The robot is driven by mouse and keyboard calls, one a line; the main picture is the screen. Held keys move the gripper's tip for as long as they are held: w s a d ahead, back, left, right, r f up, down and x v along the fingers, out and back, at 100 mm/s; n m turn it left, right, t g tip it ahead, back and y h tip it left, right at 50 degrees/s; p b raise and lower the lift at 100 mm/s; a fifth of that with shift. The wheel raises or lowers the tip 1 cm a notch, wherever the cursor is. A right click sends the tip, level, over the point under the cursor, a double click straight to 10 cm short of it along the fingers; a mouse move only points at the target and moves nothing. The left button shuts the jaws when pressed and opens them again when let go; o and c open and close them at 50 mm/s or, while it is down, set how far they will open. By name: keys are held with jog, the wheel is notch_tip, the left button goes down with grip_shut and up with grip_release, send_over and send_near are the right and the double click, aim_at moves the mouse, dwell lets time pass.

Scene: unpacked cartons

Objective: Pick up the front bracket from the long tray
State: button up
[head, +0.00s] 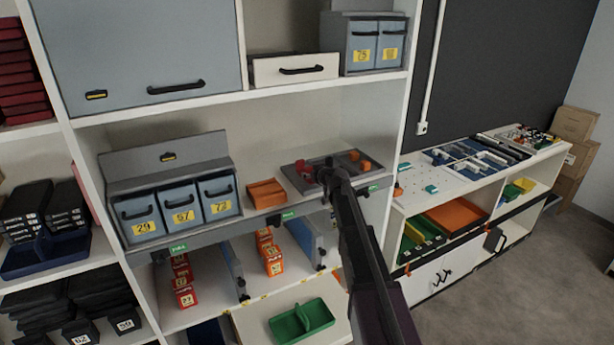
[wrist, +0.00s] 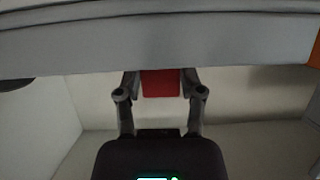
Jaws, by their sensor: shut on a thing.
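The long tray (head: 296,179) is dark grey and lies on the middle shelf, at its right end. Red parts (head: 304,169) show at its left side, and orange parts (head: 360,160) sit at its right. My gripper (head: 324,171) is over the tray, beside the red parts. In the wrist view my gripper (wrist: 161,84) is shut on a red bracket (wrist: 160,84), which shows as a plain red block between the fingers. The bracket's far end is hidden behind a grey edge. I cannot tell whether it touches the tray.
An orange bin (head: 266,192) and a unit of blue drawers (head: 177,213) stand left of the tray. An upper shelf (head: 240,92) lies above. A green caddy (head: 301,320) is below. A low white cabinet (head: 447,188) with trays stands to the right.

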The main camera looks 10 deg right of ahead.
jog(key=shift+r+p, duration=0.4)
jog(key=shift+r, duration=0.25)
jog(key=s+d+r+p, duration=0.2)
jog(key=s+d, duration=0.7)
jog(key=d, duration=0.4)
jog(key=shift+s, duration=0.15)
